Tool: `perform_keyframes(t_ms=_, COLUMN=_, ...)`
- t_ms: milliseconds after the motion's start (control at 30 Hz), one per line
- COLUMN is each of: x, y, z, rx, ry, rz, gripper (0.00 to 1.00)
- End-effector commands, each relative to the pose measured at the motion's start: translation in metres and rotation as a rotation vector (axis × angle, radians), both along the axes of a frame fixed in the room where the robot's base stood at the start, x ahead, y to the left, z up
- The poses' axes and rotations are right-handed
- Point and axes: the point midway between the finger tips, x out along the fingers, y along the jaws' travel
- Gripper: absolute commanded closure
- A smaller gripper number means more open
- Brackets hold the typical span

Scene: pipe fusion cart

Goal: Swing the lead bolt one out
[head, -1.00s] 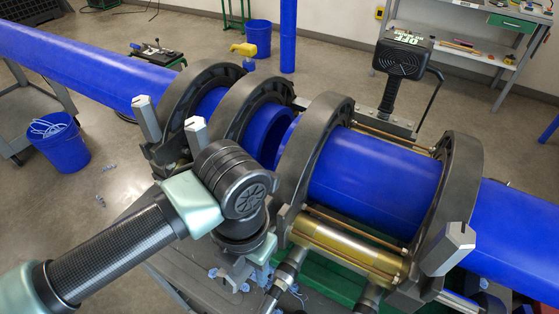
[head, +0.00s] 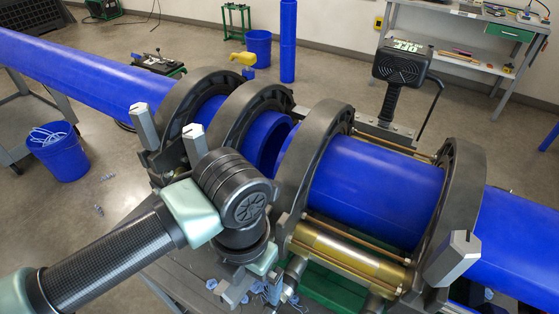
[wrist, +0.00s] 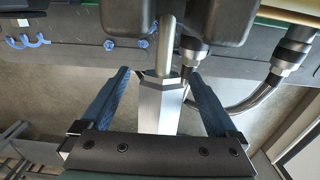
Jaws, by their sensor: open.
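My gripper (wrist: 160,76) is open, with one dark blue finger on each side of a silver hex-headed bolt (wrist: 161,105). The bolt's thinner rod runs up between the fingertips toward the dark clamp. Gaps show between the fingers and the bolt head. In the head view my wrist covers the spot where this bolt meets the clamps. Other upright hex-headed bolts show there: one at the far left clamp (head: 143,125), one at the second clamp (head: 192,141) and one at the right clamp (head: 453,258). I cannot tell which bolt is numbered one.
Blue pipe (head: 375,190) runs through the dark clamp rings, with a gap between its ends near the middle. A brass cylinder (head: 350,252) lies along the front of the clamps. Hose fittings (wrist: 292,53) sit right of the bolt. Blue shavings (wrist: 142,43) lie beyond the fingers.

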Motion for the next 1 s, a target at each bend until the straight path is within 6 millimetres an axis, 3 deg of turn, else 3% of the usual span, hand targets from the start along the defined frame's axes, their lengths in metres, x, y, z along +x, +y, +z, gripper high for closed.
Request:
perform_keyframes(t_ms=267, x=0.000, y=0.001, z=0.002, rx=0.001, ry=0.000, rz=0.001, gripper=0.00)
perform_keyframes(t_ms=1000, x=0.000, y=0.001, z=0.076, rx=0.002, ry=0.000, rz=0.001, gripper=0.00)
